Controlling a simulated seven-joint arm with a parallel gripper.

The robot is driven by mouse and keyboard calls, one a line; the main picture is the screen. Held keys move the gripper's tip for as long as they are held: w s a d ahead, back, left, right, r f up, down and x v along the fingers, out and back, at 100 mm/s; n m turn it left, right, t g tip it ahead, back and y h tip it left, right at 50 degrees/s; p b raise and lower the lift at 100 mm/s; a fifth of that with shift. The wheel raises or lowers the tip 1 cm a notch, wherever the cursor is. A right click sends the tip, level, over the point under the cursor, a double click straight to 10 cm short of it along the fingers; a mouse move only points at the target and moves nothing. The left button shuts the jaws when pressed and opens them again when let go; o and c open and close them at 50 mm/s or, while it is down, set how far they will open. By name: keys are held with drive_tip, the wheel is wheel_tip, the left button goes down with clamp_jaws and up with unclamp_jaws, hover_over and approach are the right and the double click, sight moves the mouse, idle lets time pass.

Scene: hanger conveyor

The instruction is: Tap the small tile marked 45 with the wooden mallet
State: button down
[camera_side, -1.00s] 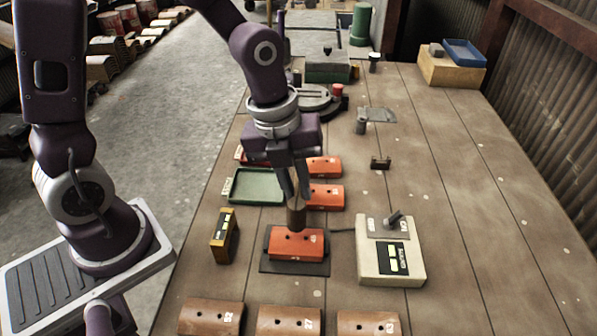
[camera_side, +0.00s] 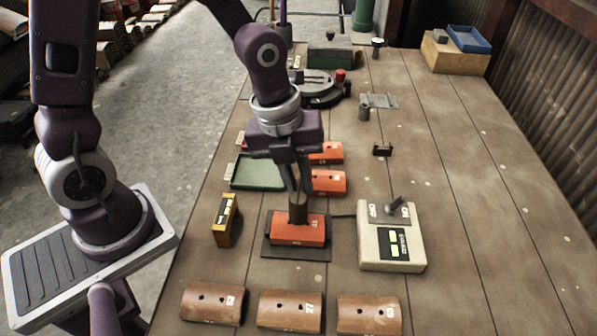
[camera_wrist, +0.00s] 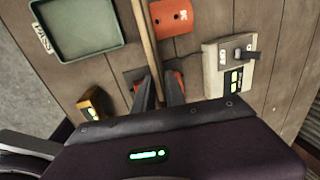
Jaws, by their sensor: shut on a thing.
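My gripper (camera_side: 297,188) is shut on the wooden mallet, whose brown cylindrical head (camera_side: 298,209) shows just below the fingers in the side view. In the wrist view the mallet's long wooden handle (camera_wrist: 147,40) runs up the picture from my fingers (camera_wrist: 160,88). A small orange tile (camera_side: 288,236) lies on a dark pad (camera_side: 300,254) directly under the mallet head. The head's lower end overlaps the tile's top in the side view; I cannot tell whether they touch. The tile's white mark is too small to read.
Two orange tiles (camera_side: 330,183) lie behind, beside a green tray (camera_side: 255,172). A yellow-and-black box (camera_side: 226,220) stands left of the pad, a cream switch box (camera_side: 391,245) right. Brown tiles (camera_side: 290,311) line the front. The right side of the bench is mostly clear.

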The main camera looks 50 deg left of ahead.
drive_tip(key=shift+f, duration=0.65)
drive_tip(key=shift+r, duration=4.05)
drive_tip(key=shift+w, duration=0.1)
